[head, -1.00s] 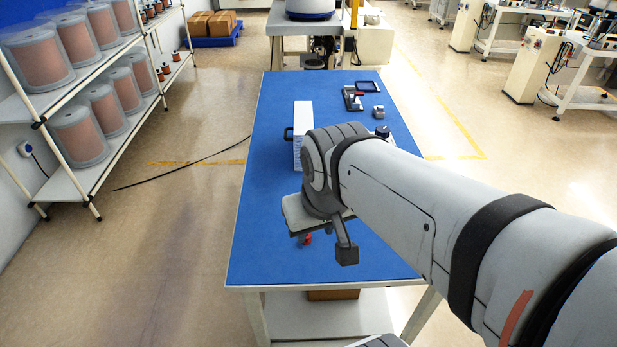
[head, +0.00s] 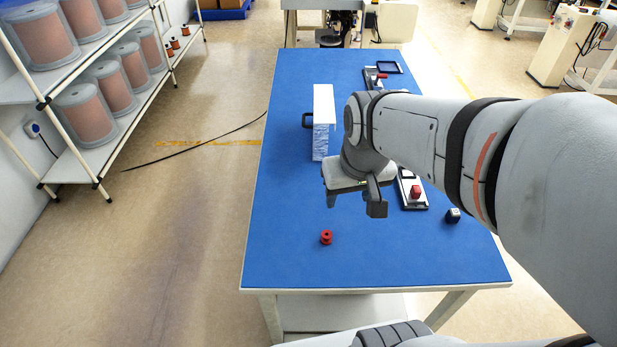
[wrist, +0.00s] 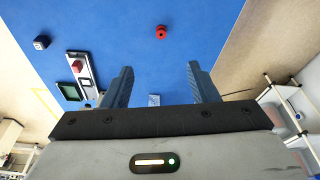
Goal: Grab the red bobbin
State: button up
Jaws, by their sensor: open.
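The red bobbin (head: 326,237) stands on the blue table top near its front left part. It also shows in the wrist view (wrist: 161,32), beyond my fingertips and roughly between them. My gripper (head: 352,203) is open and empty, and it is above the table, farther back and a little to the right of the bobbin in the head view. In the wrist view both fingers (wrist: 160,82) are spread wide, with nothing between them but table surface and a small pale patch.
A white box with a black handle (head: 323,122) stands behind my gripper. To the right are a white-based fixture with a red block (head: 413,190) and a small dark cube (head: 453,215). The blue table (head: 290,262) is clear around the bobbin. Shelves with large spools (head: 88,115) stand left.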

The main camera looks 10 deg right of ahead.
jog(key=w+f+g+b, duration=0.1)
jog(key=w+f+b, duration=0.1)
jog(key=w+f, duration=0.6)
jog(key=g+b, duration=0.1)
jog(key=g, duration=0.1)
send_over(327, 234)
jog(key=f, duration=1.4)
jog(key=shift+w+a+f, duration=0.2)
jog(key=shift+w+a, duration=0.15)
jog(key=shift+a, duration=0.05)
notch_tip(327, 234, down, 2)
jog(key=shift+f, duration=0.25)
jog(key=shift+s+d+f+p, duration=0.1)
jog(key=shift+d+f+p, duration=0.1)
jog(key=shift+f, duration=0.7)
jog(key=shift+s+d+f+p, duration=0.1)
jog(key=shift+f+p, duration=0.1)
jog(key=shift+f, duration=0.75)
jog(key=shift+s+d+f+p, duration=0.1)
jog(key=shift+f+p, duration=0.1)
jog(key=shift+f, duration=0.7)
jog(key=c, duration=1)
